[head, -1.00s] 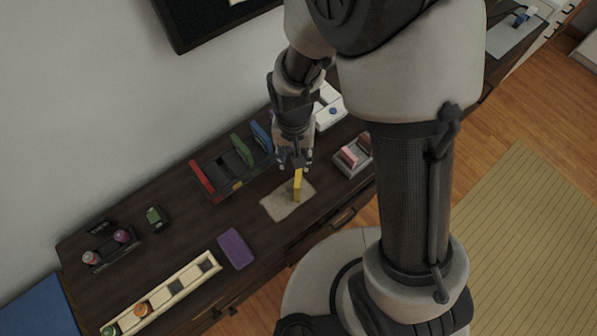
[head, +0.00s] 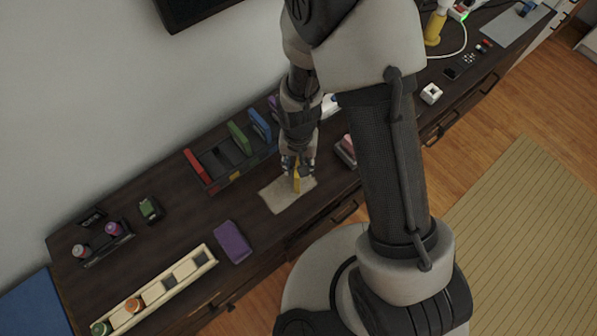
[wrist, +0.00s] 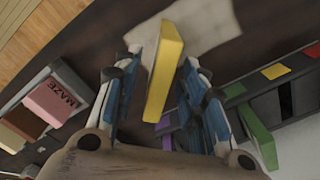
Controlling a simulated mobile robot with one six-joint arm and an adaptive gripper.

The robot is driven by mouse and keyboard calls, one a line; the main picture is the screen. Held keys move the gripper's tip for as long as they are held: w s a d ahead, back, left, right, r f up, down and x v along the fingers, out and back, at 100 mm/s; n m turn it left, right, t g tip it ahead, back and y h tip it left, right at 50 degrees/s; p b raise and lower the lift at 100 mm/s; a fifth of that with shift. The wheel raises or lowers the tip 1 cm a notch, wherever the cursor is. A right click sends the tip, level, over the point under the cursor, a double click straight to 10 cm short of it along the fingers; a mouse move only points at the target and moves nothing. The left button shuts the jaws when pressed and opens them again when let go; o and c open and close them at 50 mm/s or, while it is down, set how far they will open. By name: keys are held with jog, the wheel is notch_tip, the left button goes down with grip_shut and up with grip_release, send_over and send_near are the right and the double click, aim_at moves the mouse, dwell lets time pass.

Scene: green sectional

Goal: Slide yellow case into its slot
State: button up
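The yellow case (head: 297,184) stands upright on a pale mat (head: 279,199) on the dark cabinet top. My gripper (head: 298,168) is lowered over it from above. In the wrist view the yellow case (wrist: 162,75) is between the blue-padded fingers of my gripper (wrist: 168,85). The fingers look open, with gaps beside the case's near end; contact near the fingertips is unclear. The dark slotted holder (head: 229,174) is to the left and behind, with a red, a green and a blue case upright in it. The wrist view shows colour marks on the holder's edge, one yellow (wrist: 276,71).
A purple case (head: 233,242) lies flat left of the mat. A cream tray (head: 155,291) with round items is at the front left. A box with a pink block marked MAZE (wrist: 56,101) is on the mat's other side. The wall runs behind the cabinet.

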jog(key=shift+r, duration=0.1)
jog(key=shift+c, duration=0.3)
grip_shut()
